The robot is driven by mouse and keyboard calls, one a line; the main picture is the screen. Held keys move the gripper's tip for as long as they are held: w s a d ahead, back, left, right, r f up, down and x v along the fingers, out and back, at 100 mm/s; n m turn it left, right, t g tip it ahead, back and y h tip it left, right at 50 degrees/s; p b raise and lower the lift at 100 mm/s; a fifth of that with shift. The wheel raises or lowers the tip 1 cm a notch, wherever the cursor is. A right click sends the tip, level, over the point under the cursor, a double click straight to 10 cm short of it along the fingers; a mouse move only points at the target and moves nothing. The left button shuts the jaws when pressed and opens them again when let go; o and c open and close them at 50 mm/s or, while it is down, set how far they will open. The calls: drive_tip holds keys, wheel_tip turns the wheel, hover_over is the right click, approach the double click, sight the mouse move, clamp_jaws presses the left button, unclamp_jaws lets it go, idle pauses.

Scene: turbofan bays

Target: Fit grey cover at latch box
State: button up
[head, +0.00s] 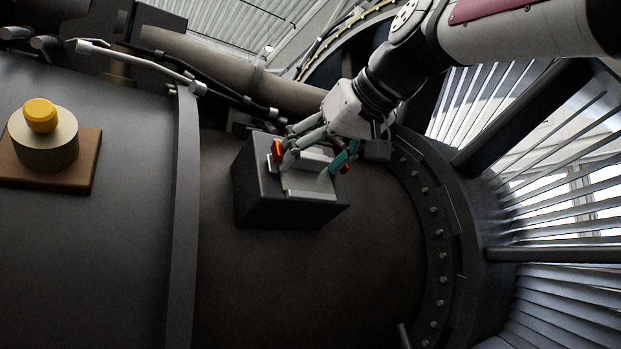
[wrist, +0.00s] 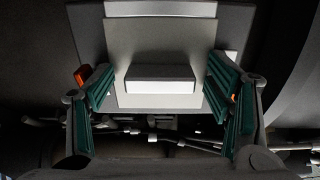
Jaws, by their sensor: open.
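The dark latch box (head: 262,200) sits on the curved casing in the middle of the head view. The grey cover (head: 312,188) lies at the top of the box; I cannot tell whether it sits fully flat. In the wrist view the cover (wrist: 190,40) has a raised block (wrist: 160,78) in its middle. My gripper (head: 310,164) is open over the cover, its green-padded fingers on either side of the block with gaps between, as the wrist view shows. An orange latch (head: 277,151) stands at the box's left side, and a red-orange part (head: 347,168) shows at the right.
A yellow knob (head: 40,115) on a round base and brown plate stands at the left. A raised band (head: 186,200) crosses the casing left of the box. Pipes and cables (head: 235,95) run behind the box. A bolted flange (head: 436,230) curves at the right. The casing in front is clear.

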drive_tip(key=v, duration=1.2)
drive_tip(key=shift+f, duration=0.1)
drive_tip(key=d+f+m+g+h+b, duration=0.1)
drive_tip(key=d+f+m+h, duration=0.15)
drive_tip(key=f, duration=1.05)
drive_tip(key=d+f+m+g+h+b, duration=0.15)
drive_tip(key=d+f, duration=0.25)
drive_tip(key=f, duration=0.9)
drive_tip(key=s+d+f+m+g+h, duration=0.1)
drive_tip(key=s+f, duration=0.2)
drive_tip(key=f, duration=0.5)
drive_tip(key=s+d+f+m+g+h+b, duration=0.1)
drive_tip(key=s+d+f, duration=0.1)
drive_tip(key=f, duration=0.6)
drive_tip(key=s+d+f+g+h, duration=0.1)
drive_tip(key=s+f, duration=0.3)
drive_tip(key=f, duration=0.5)
drive_tip(key=shift+s+d+m+h, duration=0.15)
drive_tip(key=shift+d+m+h, duration=0.2)
drive_tip(key=shift+d, duration=0.25)
drive_tip(key=shift+f, duration=0.1)
